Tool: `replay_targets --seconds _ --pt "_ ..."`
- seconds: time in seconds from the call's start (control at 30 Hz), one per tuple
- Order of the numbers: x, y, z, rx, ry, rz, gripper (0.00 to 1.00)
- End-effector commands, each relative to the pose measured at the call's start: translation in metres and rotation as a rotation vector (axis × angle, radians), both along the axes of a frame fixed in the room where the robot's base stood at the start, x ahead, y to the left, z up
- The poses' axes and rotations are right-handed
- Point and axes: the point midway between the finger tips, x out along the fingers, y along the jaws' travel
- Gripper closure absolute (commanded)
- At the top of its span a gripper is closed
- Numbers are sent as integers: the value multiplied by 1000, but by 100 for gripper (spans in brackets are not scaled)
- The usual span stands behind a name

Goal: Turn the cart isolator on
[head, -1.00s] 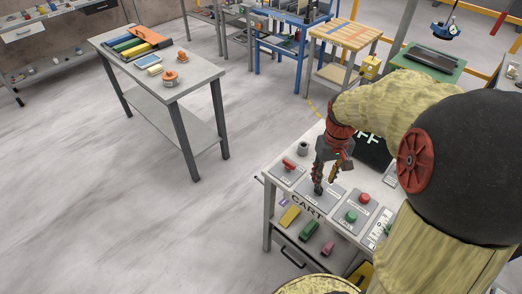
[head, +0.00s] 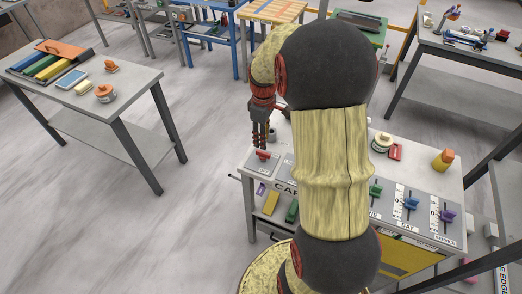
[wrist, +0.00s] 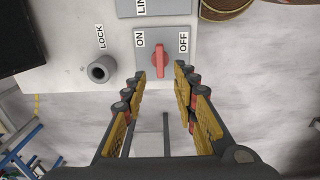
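The cart isolator is a red rotary handle (wrist: 160,60) on a grey plate between an ON label on the left and an OFF label on the right in the wrist view. The handle lies roughly lengthwise between the two labels; I cannot tell that it is turned to either one. In the head view the red handle (head: 263,155) is at the cart top's left end. My gripper (wrist: 160,76) is open and empty, its fingers apart on either side of the handle's near end, seemingly above it. In the head view my gripper (head: 260,143) points down just over the handle.
A grey cylindrical post (wrist: 102,70) marked LOCK stands beside the isolator plate. Other control plates with green (head: 375,190), blue (head: 411,203) and purple (head: 446,215) handles lie to the right. A separate table (head: 130,85) stands at left, with open floor between.

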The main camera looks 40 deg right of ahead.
Motion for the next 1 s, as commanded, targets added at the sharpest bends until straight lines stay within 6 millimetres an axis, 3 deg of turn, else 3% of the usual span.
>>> replay_targets --seconds 0.3,0.5,0.87,1.0 --pt "-1 1 -48 2 3 0 71" --pt "0 0 -69 1 1 -1 71" --pt "0 0 -74 1 0 -1 71" --pt "0 0 -74 1 0 -1 78"
